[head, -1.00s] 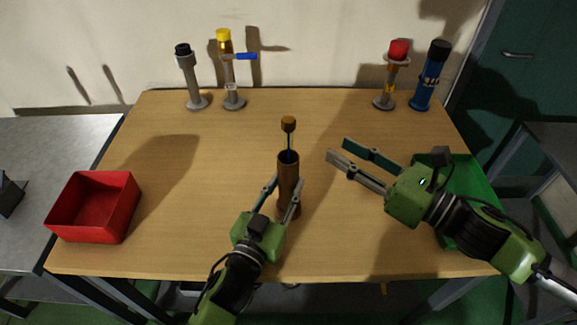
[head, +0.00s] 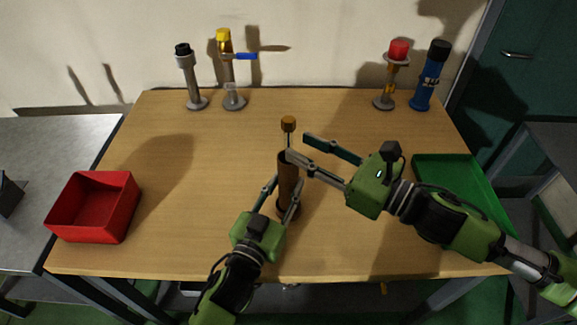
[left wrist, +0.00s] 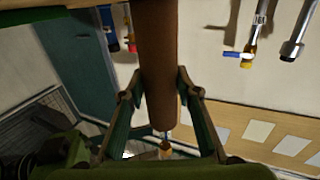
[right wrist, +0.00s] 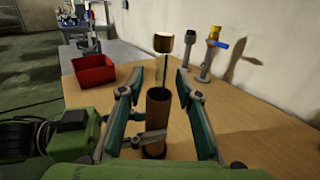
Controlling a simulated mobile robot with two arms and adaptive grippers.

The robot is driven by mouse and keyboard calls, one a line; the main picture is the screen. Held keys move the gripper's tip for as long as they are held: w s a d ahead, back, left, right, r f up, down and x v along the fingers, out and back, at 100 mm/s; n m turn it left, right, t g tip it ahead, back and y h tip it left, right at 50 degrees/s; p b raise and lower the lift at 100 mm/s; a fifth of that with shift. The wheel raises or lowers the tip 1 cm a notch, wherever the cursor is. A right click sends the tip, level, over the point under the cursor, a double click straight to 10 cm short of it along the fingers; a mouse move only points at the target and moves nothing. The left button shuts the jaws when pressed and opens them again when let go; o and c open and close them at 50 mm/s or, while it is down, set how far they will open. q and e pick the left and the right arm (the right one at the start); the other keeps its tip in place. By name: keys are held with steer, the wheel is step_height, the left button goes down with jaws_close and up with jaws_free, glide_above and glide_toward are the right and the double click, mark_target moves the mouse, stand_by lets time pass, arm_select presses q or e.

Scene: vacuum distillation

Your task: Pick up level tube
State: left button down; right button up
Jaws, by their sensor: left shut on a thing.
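A brown upright cylinder (head: 288,172) stands on the table in the head view. A thin stem with a brown cap (head: 289,124) rises from its open top; this looks like the level tube. In the right wrist view the cap (right wrist: 163,43) is above the cylinder mouth (right wrist: 158,94). My left gripper (head: 287,183) is shut on the cylinder; the left wrist view shows its fingers on both sides of the cylinder (left wrist: 158,70). My right gripper (head: 297,145) is open, its fingers apart on either side of the stem near the cylinder's mouth. I see no clear contact with the stem.
A red bin (head: 97,205) is at the left and a green tray (head: 462,172) at the right. Gray (head: 191,75), yellow-capped (head: 228,68), red-topped (head: 393,75) and blue (head: 430,75) upright apparatus stand along the back edge. The middle back of the table is clear.

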mark_target(292, 139)
steer(key=x, duration=0.5)
steer(key=shift+w+r, duration=0.15)
steer(key=shift+d, duration=0.1)
jaws_close()
steer(key=shift+r, duration=0.2)
step_height(292, 139, up, 28)
stand_by(0.4)
steer(key=shift+f, duration=0.15)
arm_select(q)
steer(key=c, duration=1.4)
jaws_free()
steer(key=shift+c, duration=0.2)
steer(key=v, duration=1.2)
steer(key=shift+f, duration=0.1)
